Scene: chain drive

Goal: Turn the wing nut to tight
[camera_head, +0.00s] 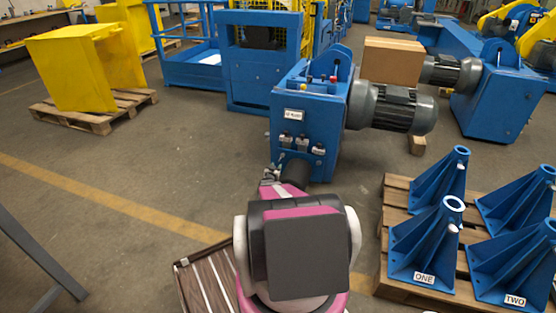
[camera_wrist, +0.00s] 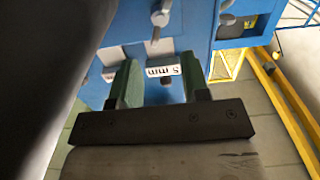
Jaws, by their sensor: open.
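The blue drive housing (camera_head: 305,110) stands ahead in the head view, with several small silver fittings (camera_head: 301,143) low on its front. In the wrist view a silver fitting with a round head and a stem (camera_wrist: 160,14) sits above my fingers, and a similar one (camera_wrist: 228,17) is to its right. Which one is the wing nut I cannot tell for sure. My gripper (camera_wrist: 159,62) is open, with its two green fingers apart and the blue face between them. A white label (camera_wrist: 163,71) shows between the fingers. In the head view my arm partly hides the gripper at the housing's lower front.
A grey motor (camera_head: 398,108) juts out from the housing's right side. Blue brackets (camera_head: 425,245) stand on a pallet at the right. A yellow piece (camera_head: 85,70) sits on a pallet at the far left. The floor left of the housing is clear.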

